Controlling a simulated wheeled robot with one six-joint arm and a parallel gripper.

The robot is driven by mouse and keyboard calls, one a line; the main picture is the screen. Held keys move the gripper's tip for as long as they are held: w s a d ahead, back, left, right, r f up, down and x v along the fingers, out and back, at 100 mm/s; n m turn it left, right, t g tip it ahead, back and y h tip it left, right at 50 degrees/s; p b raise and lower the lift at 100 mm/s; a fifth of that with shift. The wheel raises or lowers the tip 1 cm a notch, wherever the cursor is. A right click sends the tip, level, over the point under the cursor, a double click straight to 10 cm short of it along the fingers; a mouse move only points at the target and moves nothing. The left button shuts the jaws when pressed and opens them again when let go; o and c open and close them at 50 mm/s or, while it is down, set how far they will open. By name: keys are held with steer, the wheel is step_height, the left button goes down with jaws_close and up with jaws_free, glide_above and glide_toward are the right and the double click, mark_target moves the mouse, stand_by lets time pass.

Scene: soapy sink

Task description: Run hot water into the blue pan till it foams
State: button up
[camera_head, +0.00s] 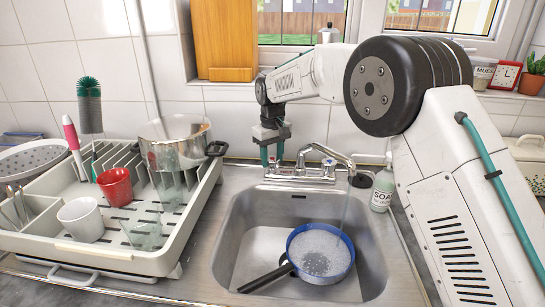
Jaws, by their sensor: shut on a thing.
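The blue pan (321,252) sits in the sink basin with its black handle pointing to the lower left. White foam (318,245) covers much of its inside, with a darker patch near the middle.
A dish rack (125,262) with a red cup (115,186), a white cup (81,219), a glass and a steel pot (178,143) fills the left counter. A soap bottle (382,188) stands right of the tap. The basin around the pan is clear.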

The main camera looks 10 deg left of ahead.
mark_target(272, 158)
steer(key=o, duration=1)
steer(key=shift+r, duration=3.95)
